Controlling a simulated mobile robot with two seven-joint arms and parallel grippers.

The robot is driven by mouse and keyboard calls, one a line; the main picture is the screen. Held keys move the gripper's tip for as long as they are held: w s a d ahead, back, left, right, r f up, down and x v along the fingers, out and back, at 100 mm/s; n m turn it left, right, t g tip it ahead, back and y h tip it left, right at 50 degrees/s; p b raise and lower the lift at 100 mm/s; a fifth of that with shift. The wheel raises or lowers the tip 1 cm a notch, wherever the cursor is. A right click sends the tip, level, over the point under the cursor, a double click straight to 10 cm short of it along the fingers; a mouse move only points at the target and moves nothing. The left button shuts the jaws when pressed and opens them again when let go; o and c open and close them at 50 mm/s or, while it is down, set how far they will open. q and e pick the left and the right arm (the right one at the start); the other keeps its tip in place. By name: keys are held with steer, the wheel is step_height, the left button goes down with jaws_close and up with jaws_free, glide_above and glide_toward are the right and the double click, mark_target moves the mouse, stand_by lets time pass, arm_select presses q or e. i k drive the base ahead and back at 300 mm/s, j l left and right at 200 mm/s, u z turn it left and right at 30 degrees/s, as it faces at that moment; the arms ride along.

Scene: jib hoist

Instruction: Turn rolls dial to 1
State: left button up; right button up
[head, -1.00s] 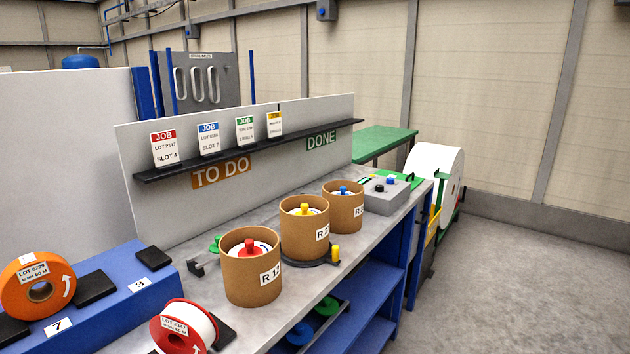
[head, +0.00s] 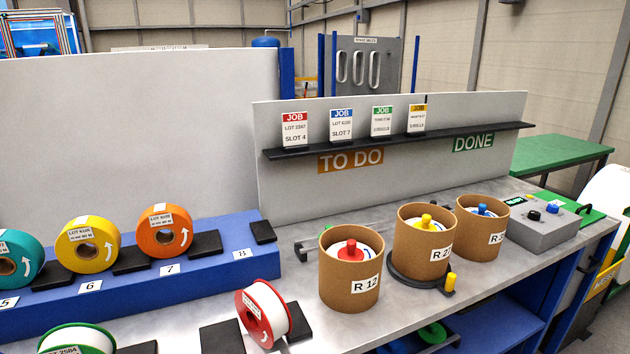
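A grey control box (head: 543,232) stands at the right end of the metal bench. It carries a black knob (head: 534,215) and a blue knob (head: 552,208) on its top, and a small display with green marks (head: 513,201) at its back left. I cannot tell which knob is the rolls dial, and its setting is too small to read. Neither of my grippers shows in the head view.
Three cardboard drums (head: 350,280) with red, yellow and blue knobs stand on the bench (head: 400,308) left of the box. Job cards stand on a black shelf (head: 470,135) behind. Tape rolls (head: 164,231) sit in a blue rack at left. A green table (head: 560,158) stands beyond.

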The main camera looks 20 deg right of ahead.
mark_target(553, 209)
steer(key=l+u, duration=0.15)
steer(key=l, duration=0.45)
steer(key=k+l+u, duration=0.15)
steer(key=l, duration=0.4)
steer(key=k+l+u, duration=0.2)
steer(key=l, duration=0.4)
steer(key=k+l, duration=0.1)
steer(key=l, duration=0.5)
steer(key=k+l, duration=0.1)
steer(key=l, duration=1.1)
steer(key=k+u, duration=0.05)
